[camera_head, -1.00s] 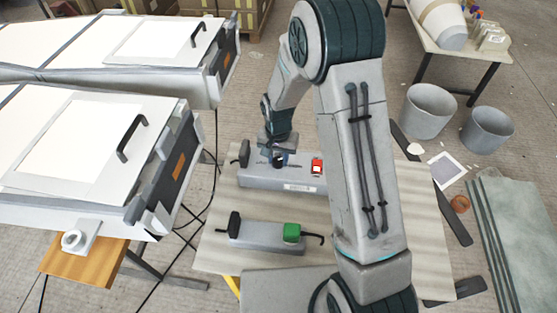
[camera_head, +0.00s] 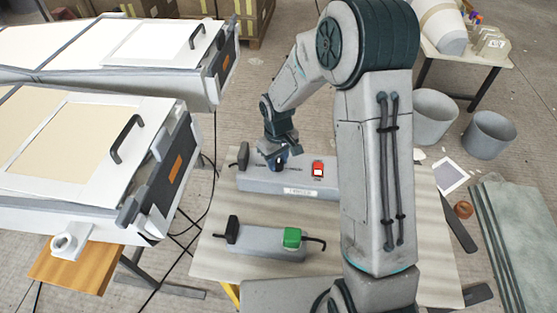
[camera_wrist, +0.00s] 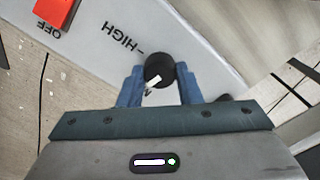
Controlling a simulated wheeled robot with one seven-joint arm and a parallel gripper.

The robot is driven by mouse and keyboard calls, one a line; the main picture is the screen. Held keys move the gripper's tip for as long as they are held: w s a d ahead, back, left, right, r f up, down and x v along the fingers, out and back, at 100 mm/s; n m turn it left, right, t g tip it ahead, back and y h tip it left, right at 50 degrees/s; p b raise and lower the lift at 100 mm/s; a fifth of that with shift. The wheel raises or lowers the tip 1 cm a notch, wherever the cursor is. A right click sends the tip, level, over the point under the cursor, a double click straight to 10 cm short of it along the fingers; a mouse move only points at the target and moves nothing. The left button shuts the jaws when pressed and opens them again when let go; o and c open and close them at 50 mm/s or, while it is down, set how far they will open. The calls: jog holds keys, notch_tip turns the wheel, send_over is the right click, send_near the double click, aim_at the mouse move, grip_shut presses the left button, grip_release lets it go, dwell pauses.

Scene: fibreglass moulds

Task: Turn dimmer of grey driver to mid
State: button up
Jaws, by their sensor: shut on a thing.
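The grey driver (camera_head: 315,190) is a long box on the table, with a red switch (camera_head: 318,169) on top. In the wrist view, its grey top (camera_wrist: 190,35) carries the printed words HIGH and OFF. The dimmer is a round black knob (camera_wrist: 159,66) with a white mark on its lower-left side. The HIGH label lies up and left of the knob. My gripper (camera_wrist: 158,82) has its blue fingers on either side of the knob and is shut on it. In the head view my gripper (camera_head: 279,162) mostly hides the knob.
A smaller grey box (camera_head: 262,240) with a green switch (camera_head: 292,237) lies on the table in front. Two light panels (camera_head: 85,150) with black handles stand at the left. Grey buckets (camera_head: 488,134) stand at the right. Bare tabletop (camera_head: 225,192) separates the boxes.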

aim_at(278, 163)
jog(key=shift+n, duration=0.8)
jog(key=o, duration=1)
notch_tip(278, 163, up, 14)
jog(key=shift+f, duration=0.1)
